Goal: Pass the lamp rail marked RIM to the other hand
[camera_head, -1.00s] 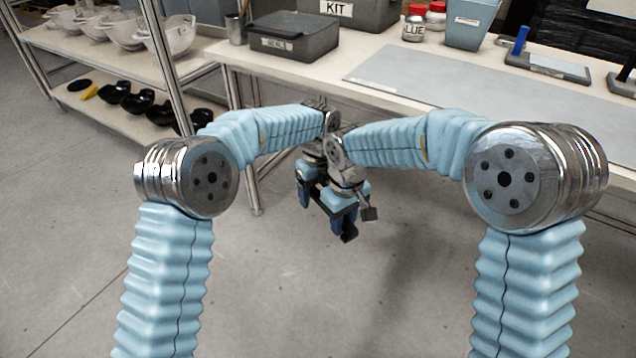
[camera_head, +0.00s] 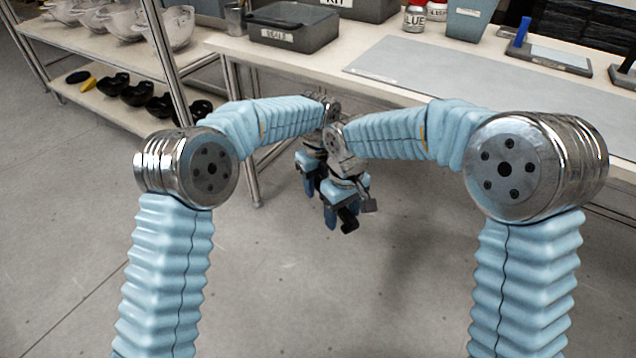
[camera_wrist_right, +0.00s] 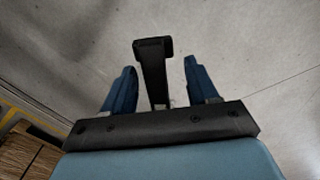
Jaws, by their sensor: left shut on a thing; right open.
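The lamp rail is a dark, narrow bar with a wider end, seen in the right wrist view (camera_wrist_right: 152,72) and as a small black piece in the head view (camera_head: 349,224). No RIM marking is readable. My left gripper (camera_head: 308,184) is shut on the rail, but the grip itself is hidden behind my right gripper. My right gripper (camera_head: 342,212) is open in front of it. In the right wrist view, its two blue fingers (camera_wrist_right: 161,85) stand on either side of the rail, with visible gaps.
The workbench (camera_head: 290,62) behind the grippers carries a grey box (camera_head: 293,30), a grey mat (camera_head: 440,72), jars and a blue bin (camera_head: 470,18). A shelf rack (camera_head: 90,50) with clear and black shells stands at left. The floor below the grippers is clear.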

